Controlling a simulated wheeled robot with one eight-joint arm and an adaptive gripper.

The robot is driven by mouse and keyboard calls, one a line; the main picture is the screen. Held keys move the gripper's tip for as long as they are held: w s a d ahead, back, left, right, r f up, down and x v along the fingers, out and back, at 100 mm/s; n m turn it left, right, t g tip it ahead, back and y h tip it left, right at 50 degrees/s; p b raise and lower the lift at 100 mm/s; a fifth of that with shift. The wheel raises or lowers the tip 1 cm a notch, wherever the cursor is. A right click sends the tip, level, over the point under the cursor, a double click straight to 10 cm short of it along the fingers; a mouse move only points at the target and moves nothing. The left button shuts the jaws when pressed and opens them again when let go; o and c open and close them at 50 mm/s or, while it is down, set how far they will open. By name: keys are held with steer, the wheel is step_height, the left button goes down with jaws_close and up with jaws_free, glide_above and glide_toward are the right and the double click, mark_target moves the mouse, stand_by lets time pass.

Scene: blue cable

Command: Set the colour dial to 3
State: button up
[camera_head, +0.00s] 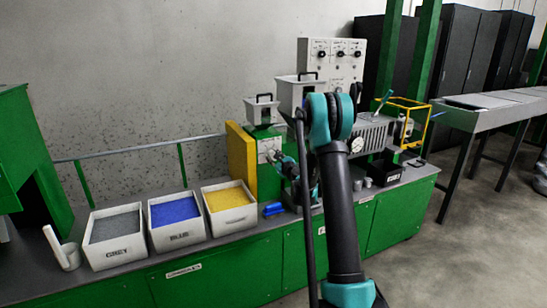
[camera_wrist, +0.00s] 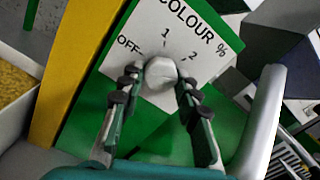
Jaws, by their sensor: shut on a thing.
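The colour dial (camera_wrist: 160,74) is a pale round knob on a white panel (camera_wrist: 183,25) marked "COLOUR %". OFF, 1 and 2 can be read around it; no 3 shows. I cannot tell which mark the dial points at. My gripper (camera_wrist: 159,88) is shut on the dial, one dark-padded finger on each side. In the head view the white dial panel (camera_head: 268,145) sits on a green unit, and my gripper (camera_head: 284,166) reaches it from the right, partly hidden by my arm.
Bins of grey (camera_head: 115,227), blue (camera_head: 174,209) and yellow (camera_head: 229,197) granules stand left of the unit. A yellow plate (camera_head: 240,162) stands close beside it. A blue scoop (camera_head: 273,209) lies in front. A panel with several knobs (camera_head: 338,52) is behind.

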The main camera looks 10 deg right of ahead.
steer(key=m, duration=0.5)
steer(key=shift+s, duration=0.1)
stand_by(0.5)
steer(key=o, duration=1.1)
steer(key=shift+a, duration=0.1)
steer(key=shift+o, duration=0.2)
steer(key=v, duration=1.2)
